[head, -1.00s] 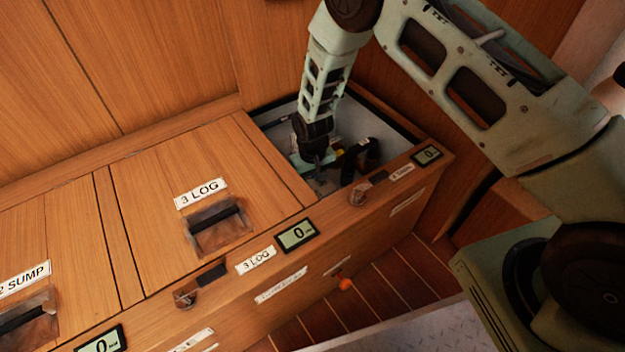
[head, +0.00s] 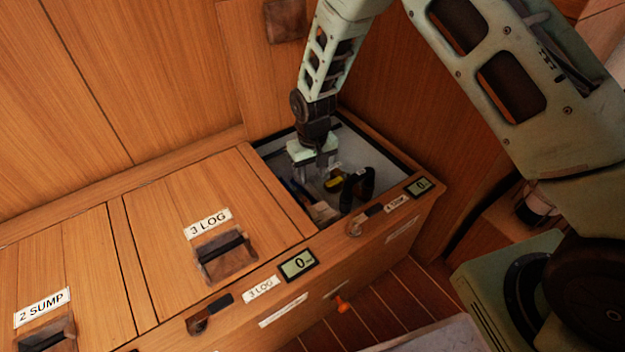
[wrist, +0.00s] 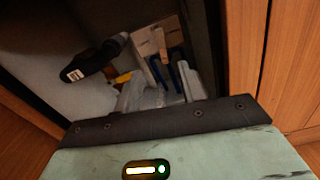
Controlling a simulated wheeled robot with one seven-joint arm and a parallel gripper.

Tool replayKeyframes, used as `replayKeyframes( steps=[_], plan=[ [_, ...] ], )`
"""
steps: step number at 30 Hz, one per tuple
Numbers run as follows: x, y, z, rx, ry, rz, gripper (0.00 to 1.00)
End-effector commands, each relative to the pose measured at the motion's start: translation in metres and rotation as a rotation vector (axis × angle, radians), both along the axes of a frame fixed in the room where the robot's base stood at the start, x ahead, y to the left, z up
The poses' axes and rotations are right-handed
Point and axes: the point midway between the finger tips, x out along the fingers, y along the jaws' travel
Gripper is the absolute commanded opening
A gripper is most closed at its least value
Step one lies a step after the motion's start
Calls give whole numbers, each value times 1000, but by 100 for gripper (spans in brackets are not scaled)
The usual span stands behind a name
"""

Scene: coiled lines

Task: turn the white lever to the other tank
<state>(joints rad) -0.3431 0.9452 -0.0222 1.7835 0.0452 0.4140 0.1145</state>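My gripper (head: 314,172) hangs pointing down over the open locker at the right end of the wooden bench, near its back left side. Its two pale fingers appear apart with nothing held, and they also show in the wrist view (wrist: 170,90). I cannot pick out the white lever with certainty. A pale block (wrist: 150,42) and blue-edged pieces (wrist: 180,60) lie beyond the fingers inside the locker. A black curved pipe (head: 358,188) with a white label stands to the right of my gripper in the head view, with a yellow piece (head: 334,183) beside it.
The locker's front rim (head: 375,212) carries a small display (head: 418,187) and a fitting with a dark handle. A closed hatch marked 3 LOG (head: 208,223) lies to the left. Wooden walls stand close behind.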

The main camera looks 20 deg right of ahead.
Motion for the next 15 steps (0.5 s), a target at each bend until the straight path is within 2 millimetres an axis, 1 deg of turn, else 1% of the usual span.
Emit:
replayKeyframes(
  steps=[1, 4, 14, 15],
  plan=[
    [0, 0, 8, 0, 0, 0, 40],
    [0, 0, 16, 0, -1, 0, 40],
    [0, 0, 18, 0, 0, 0, 40],
    [0, 0, 18, 0, 0, 0, 34]
  ],
)
